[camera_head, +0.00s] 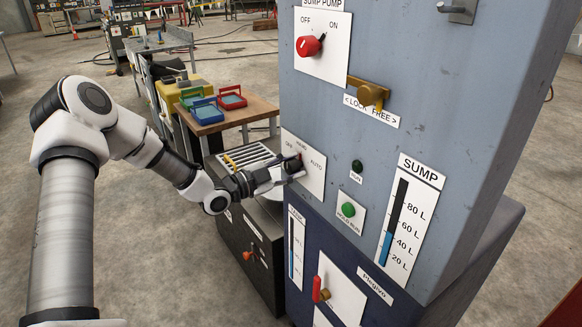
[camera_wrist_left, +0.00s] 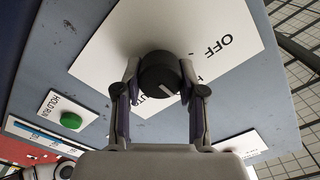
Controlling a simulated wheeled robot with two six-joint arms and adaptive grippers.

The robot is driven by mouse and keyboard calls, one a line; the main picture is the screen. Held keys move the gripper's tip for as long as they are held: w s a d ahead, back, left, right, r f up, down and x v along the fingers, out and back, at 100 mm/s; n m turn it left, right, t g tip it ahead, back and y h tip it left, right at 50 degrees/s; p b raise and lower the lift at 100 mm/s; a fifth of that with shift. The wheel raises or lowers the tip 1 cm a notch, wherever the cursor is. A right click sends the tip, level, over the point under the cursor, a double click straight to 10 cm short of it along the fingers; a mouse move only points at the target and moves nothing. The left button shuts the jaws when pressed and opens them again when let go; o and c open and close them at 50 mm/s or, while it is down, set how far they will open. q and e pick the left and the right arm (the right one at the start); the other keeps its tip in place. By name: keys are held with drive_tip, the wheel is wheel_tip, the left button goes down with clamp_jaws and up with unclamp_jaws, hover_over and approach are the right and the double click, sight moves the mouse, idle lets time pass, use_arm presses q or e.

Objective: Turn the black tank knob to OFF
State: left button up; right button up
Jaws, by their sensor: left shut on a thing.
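The black knob (camera_head: 293,164) sits on a white plate (camera_head: 316,182) marked OFF, HAND and AUTO, on the grey cabinet's front. My left gripper (camera_head: 287,170) comes in from the left and is shut on the knob. In the left wrist view the black knob (camera_wrist_left: 158,74) is between the two fingers of my left gripper (camera_wrist_left: 160,84). A pale mark on the knob's rim faces the lower edge, between the partly covered HAND and AUTO letters. The OFF label (camera_wrist_left: 211,47) lies up and to the right there. My right gripper is not in view.
Above are a red SUMP PUMP knob (camera_head: 308,46) and a brass latch (camera_head: 372,94). A green button (camera_head: 348,209), a SUMP gauge (camera_head: 410,220) and a red-handled lever (camera_head: 320,290) are near. A wooden table (camera_head: 241,112) with coloured trays stands behind my arm.

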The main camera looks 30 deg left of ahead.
use_arm(q)
drive_tip(key=shift+n, duration=0.3)
drive_tip(key=n, duration=0.5)
drive_tip(key=shift+a+p, duration=0.1)
drive_tip(key=shift+p, duration=0.3)
drive_tip(key=n, duration=0.6)
drive_tip(key=shift+w+a+p, duration=0.1)
drive_tip(key=shift+a+p, duration=0.05)
drive_tip(key=shift+p, duration=0.15)
drive_tip(key=o, duration=1.1)
drive_tip(key=shift+o, duration=0.2)
